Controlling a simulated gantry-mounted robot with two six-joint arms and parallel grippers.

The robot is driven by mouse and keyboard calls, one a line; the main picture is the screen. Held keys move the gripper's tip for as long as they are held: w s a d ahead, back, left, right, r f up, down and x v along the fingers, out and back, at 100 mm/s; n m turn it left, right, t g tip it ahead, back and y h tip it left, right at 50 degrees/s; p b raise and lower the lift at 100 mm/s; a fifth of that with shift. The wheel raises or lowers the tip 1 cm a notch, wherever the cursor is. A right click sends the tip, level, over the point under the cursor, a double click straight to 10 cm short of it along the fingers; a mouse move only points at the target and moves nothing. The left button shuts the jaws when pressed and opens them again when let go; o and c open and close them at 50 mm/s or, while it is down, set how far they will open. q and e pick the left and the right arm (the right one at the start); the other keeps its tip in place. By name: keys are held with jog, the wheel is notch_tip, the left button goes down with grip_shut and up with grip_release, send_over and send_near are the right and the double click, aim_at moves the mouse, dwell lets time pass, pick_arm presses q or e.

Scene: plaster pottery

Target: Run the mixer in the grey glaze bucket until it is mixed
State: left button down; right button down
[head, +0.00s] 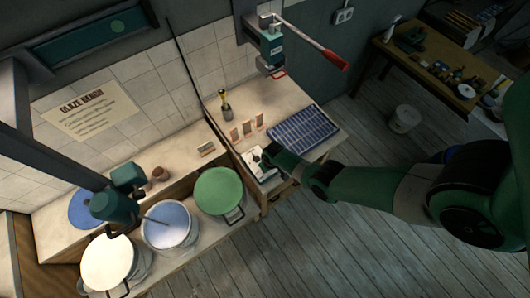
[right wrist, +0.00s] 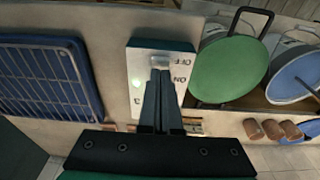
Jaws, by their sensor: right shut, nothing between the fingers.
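The teal mixer (head: 117,207) stands over the buckets at the left. Its shaft reaches toward the bucket of blue-grey glaze (head: 167,228), which also shows in the right wrist view (right wrist: 297,78). A pale switch box (head: 251,162) lies on the bench; in the right wrist view the box (right wrist: 137,62) carries OFF and ON labels and a light switch knob (right wrist: 160,61) near OFF. My right gripper (head: 266,154) is over the box, shut and empty. In the right wrist view its fingertips (right wrist: 161,76) are at the knob; I cannot tell whether they touch.
A green-lidded bucket (head: 219,191) and a white bucket (head: 107,262) flank the glaze bucket. A blue rack (head: 304,130) lies right of the switch box. A wall-mounted press with a red handle (head: 322,54) hangs above the bench. Open floor lies in front.

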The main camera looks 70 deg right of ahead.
jog(key=shift+f+b, duration=0.95)
dwell(0.3)
dwell(0.3)
